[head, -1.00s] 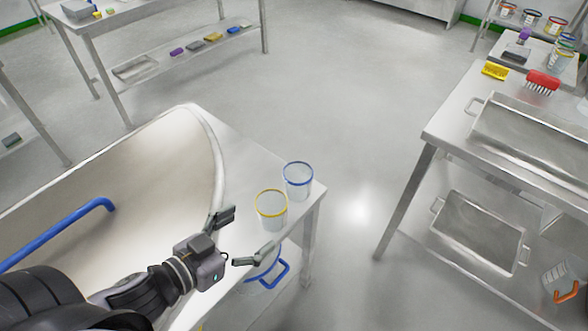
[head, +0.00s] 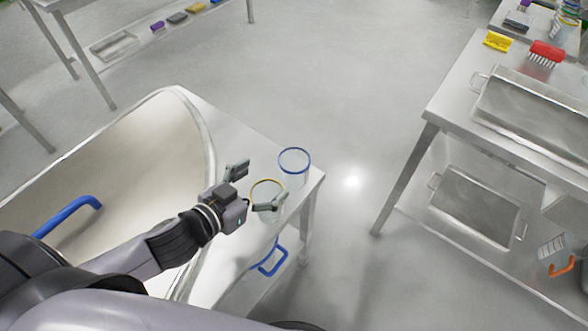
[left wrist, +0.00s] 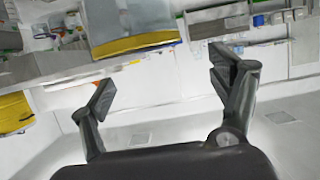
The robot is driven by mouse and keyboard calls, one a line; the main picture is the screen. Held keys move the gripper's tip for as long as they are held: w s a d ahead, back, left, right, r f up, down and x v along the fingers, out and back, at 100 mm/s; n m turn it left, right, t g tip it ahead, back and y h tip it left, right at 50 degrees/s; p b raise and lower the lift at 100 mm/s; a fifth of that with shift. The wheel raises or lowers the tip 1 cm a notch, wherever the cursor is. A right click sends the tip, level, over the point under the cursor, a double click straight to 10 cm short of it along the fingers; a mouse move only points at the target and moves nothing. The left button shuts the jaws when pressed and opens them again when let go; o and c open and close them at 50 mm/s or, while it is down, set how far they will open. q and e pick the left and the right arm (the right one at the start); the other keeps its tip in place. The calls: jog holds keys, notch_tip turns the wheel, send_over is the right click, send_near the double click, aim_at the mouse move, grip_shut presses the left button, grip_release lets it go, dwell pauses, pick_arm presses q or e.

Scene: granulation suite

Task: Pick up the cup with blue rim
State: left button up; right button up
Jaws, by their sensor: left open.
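The cup with blue rim (head: 295,170) stands upright near the corner of a steel table (head: 232,140). A clear cup with yellow rim (head: 267,187) stands close to its lower left. My left gripper (head: 252,188) is open and empty, left of both cups. One of its fingers crosses in front of the yellow-rimmed cup, hiding part of it; I cannot tell if they touch. In the left wrist view the open fingers (left wrist: 160,90) show with nothing between them. A pale cylinder with a yellow band (left wrist: 135,45) is cut off at the top there; I cannot tell which object it is.
A large pale basin (head: 120,150) with a blue bar (head: 68,213) lies left of the cups. A blue handle (head: 272,262) shows below the table. Open floor lies between.

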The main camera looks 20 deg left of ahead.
pick_arm(q)
send_near(303, 154)
jog(key=shift+p+x, duration=0.7)
jog(key=shift+x, duration=1.9)
jog(key=shift+a+f, duration=0.1)
jog(key=shift+f, duration=0.05)
pick_arm(e)
jog(key=shift+w+a+r, duration=0.15)
jog(key=shift+a+r, duration=0.05)
jog(key=shift+r, duration=0.2)
jog(key=shift+w+a+r, duration=0.15)
jog(key=shift+r, duration=0.2)
pick_arm(q)
jog(key=shift+s, duration=0.1)
jog(key=c, duration=1.1)
jog(key=shift+c, duration=0.3)
pick_arm(e)
jog(key=shift+a, duration=0.15)
